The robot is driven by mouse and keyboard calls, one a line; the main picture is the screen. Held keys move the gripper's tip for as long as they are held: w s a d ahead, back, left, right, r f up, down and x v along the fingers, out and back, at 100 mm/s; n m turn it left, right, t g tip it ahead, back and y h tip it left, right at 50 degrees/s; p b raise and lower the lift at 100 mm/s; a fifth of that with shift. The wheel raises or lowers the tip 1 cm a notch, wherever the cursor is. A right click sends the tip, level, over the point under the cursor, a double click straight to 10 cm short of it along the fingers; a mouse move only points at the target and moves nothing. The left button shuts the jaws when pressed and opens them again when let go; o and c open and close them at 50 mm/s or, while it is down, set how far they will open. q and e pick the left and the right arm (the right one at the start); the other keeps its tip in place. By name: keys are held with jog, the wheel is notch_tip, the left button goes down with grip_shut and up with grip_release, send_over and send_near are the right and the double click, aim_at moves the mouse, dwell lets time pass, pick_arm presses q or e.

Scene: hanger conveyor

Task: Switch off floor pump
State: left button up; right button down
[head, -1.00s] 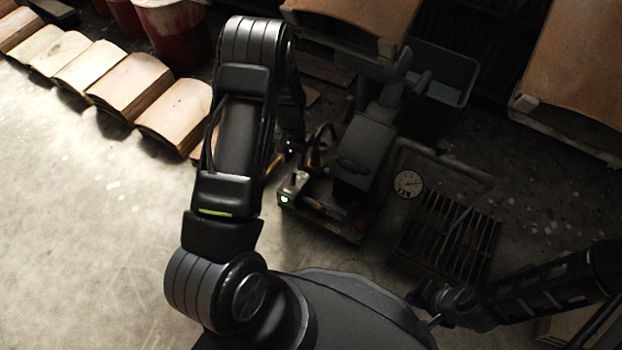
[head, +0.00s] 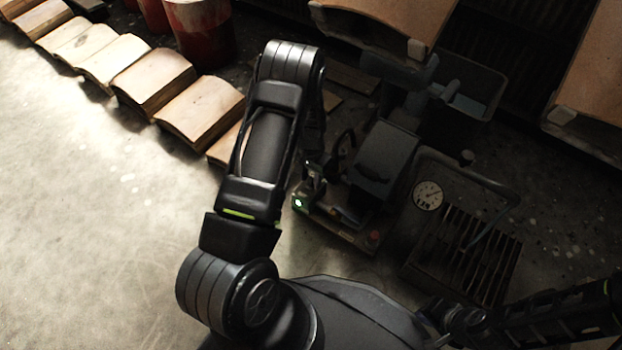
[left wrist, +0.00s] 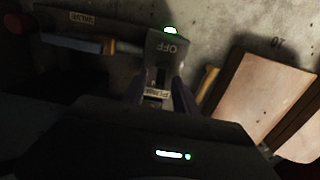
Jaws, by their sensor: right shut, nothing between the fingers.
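The floor pump (head: 385,160) is a dark machine on a low base right of my left arm in the head view. A small switch box with a lit green light (head: 299,204) sits at its near left corner. In the left wrist view the switch panel (left wrist: 157,58) carries an OFF label (left wrist: 170,47), a PUMP label (left wrist: 157,93) and the green light (left wrist: 171,30). My left gripper (left wrist: 158,88) is at the panel, its fingers apart on either side of the dark switch part. Contact is unclear. My right gripper (head: 437,310) is shut and empty at the lower right.
A round gauge (head: 428,195), a bent pipe (head: 480,175) and a floor grate (head: 463,255) lie right of the pump. A red knob (head: 373,237) is on the base. Wooden blocks (head: 155,80) line the left. A VALVE label (left wrist: 83,18) is beside the switch panel.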

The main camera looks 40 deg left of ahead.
pick_arm(q)
jog(key=shift+c, duration=0.3)
grip_shut()
dwell(0.3)
